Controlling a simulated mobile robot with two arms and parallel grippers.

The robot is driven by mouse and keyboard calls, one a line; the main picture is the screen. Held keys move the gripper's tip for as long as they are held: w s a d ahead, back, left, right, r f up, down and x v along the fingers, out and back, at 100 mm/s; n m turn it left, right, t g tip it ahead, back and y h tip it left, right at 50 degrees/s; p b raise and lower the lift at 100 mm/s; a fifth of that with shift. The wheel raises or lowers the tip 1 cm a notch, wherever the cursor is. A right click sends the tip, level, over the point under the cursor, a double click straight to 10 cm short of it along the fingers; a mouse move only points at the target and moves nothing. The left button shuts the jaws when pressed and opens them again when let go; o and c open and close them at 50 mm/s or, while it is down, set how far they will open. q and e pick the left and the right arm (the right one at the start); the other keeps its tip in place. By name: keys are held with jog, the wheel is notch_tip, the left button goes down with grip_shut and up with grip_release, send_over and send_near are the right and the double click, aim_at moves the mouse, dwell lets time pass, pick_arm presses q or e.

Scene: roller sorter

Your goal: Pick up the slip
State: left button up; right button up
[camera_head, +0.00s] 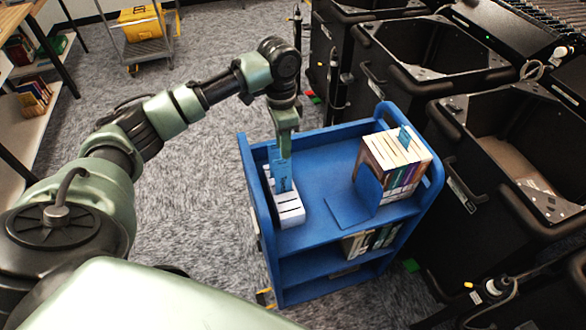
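A blue slip (279,180) stands upright at the white box-like stack (289,212) on the left of the blue cart's top shelf. My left gripper (285,153) points down from above, its fingertips at the upper part of this slip and overlapping it in the picture. The fingers are seen edge-on, so whether they are shut on the slip cannot be told. Another blue slip (405,137) sticks up from the row of books (392,160) on the right of the same shelf. My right gripper is not in view.
The blue cart (322,167) has raised side walls and a blue bookend (351,206) beside the books. More books (370,240) are on its lower shelf. Black bins (440,110) stand close on the right. Carpet is open to the left, with a yellow-topped trolley (142,25) behind.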

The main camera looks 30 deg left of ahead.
aim_at(282, 166)
pick_arm(q)
jog(key=f, duration=0.2)
jog(key=f+p, duration=0.1)
jog(key=f, duration=0.1)
jog(key=s+f+p, duration=0.1)
jog(key=f, duration=0.2)
jog(key=shift+d, duration=0.15)
jog(key=shift+s, duration=0.1)
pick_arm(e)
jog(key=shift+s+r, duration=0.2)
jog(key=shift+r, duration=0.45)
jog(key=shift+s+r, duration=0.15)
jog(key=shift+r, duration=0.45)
pick_arm(q)
jog(key=shift+c, duration=0.2)
grip_shut()
